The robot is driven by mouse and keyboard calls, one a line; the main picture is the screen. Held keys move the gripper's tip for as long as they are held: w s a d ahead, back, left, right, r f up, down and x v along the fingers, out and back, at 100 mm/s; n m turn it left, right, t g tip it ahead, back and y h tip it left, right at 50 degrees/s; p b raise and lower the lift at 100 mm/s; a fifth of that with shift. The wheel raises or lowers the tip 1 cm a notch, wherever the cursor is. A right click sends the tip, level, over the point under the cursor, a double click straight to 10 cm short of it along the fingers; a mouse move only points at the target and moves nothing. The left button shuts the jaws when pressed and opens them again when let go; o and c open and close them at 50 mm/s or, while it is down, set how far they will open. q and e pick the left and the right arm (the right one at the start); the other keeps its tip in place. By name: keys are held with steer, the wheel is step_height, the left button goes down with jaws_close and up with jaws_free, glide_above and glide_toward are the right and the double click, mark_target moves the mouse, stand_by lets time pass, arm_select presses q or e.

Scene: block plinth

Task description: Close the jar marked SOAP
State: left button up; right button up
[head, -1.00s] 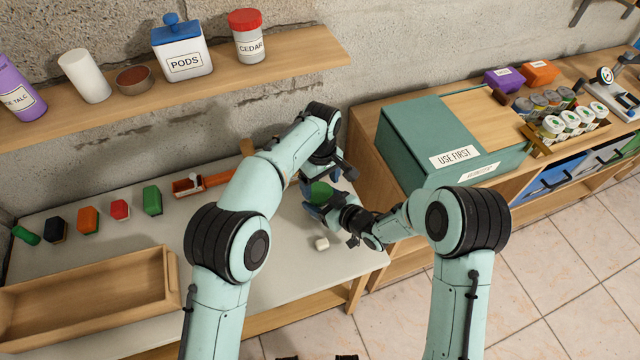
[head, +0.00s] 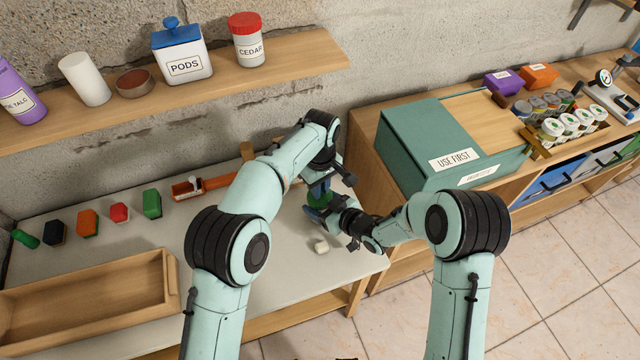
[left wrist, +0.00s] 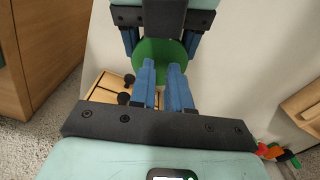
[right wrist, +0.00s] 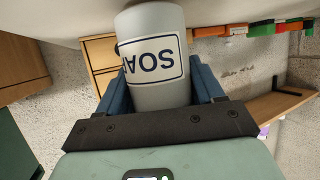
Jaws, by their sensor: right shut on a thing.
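The SOAP jar (right wrist: 155,95) is a pale grey cylinder with a dark-framed label, which reads upside down in the right wrist view. My right gripper (head: 328,210) is shut on its sides over the bench. A round green lid (left wrist: 158,52) shows in the left wrist view, between the blue fingers of my right gripper; it covers the jar's mouth from this angle. Whether it is fully seated cannot be told. My left gripper (left wrist: 161,68) points down at the lid from above, its fingers a little apart with green showing between them.
An orange tool (head: 205,184) and several coloured blocks lie to the left, behind an empty wooden tray (head: 100,262). A teal box (head: 420,150) stands on the right cabinet.

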arm_select(q)
steer(key=shift+f, duration=0.75)
steer(key=shift+r, duration=2.1)
steer(key=o, duration=1)
steer(key=shift+r, duration=0.2)
steer(key=o, duration=0.4)
steer(key=shift+d+r, duration=0.1)
steer(key=shift+r, duration=0.2)
steer(key=shift+r+n, duration=0.7)
steer(key=shift+r, duration=0.4)
steer(key=shift+f, duration=0.1)
steer(key=shift+f, duration=3.95)
